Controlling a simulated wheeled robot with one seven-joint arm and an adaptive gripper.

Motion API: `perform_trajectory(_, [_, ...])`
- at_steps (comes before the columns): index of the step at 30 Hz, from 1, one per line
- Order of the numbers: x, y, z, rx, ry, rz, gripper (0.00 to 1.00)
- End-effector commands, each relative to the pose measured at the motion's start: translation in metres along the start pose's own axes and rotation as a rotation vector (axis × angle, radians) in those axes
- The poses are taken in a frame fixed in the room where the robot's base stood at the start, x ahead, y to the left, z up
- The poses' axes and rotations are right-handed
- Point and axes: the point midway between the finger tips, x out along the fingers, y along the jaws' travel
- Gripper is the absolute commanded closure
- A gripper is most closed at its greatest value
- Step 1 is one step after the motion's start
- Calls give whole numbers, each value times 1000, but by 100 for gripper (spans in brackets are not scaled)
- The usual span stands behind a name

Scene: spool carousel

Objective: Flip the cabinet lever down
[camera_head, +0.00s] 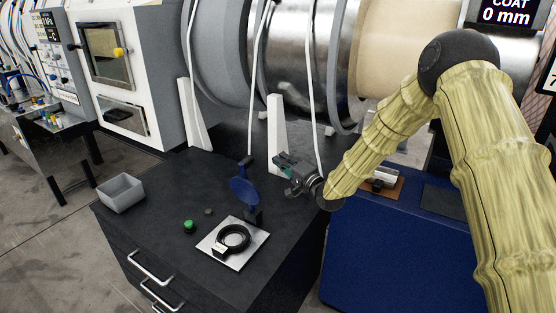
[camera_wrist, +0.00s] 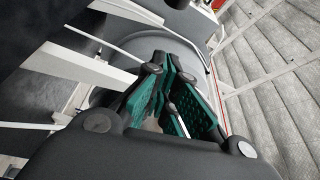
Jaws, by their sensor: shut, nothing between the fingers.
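My gripper (camera_head: 284,167) hangs above the back right part of the dark cabinet (camera_head: 165,205), beside the blue upright parts. Its teal finger pads show in the wrist view (camera_wrist: 178,92). It is shut and empty. A blue round disc (camera_head: 243,191) stands tilted on a small dark block near the cabinet's right edge. A thin blue piece (camera_head: 266,182) rises behind it towards my fingers. I cannot tell which of these is the lever; no lever is clear in the wrist view.
A grey bin (camera_head: 121,194), a green button (camera_head: 189,226) and a metal plate (camera_head: 232,243) with a black ring lie on the cabinet top. A blue cabinet (camera_head: 400,255) adjoins on the right. Large spools (camera_head: 290,55) stand behind, with white supports and cords close to my gripper.

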Motion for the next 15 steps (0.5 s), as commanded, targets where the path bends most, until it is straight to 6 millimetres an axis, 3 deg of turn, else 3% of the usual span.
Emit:
perform_trajectory(6, [37, -3, 2, -1, -3, 0, 100])
perform_trajectory(15, [72, -2, 1, -1, -3, 0, 100])
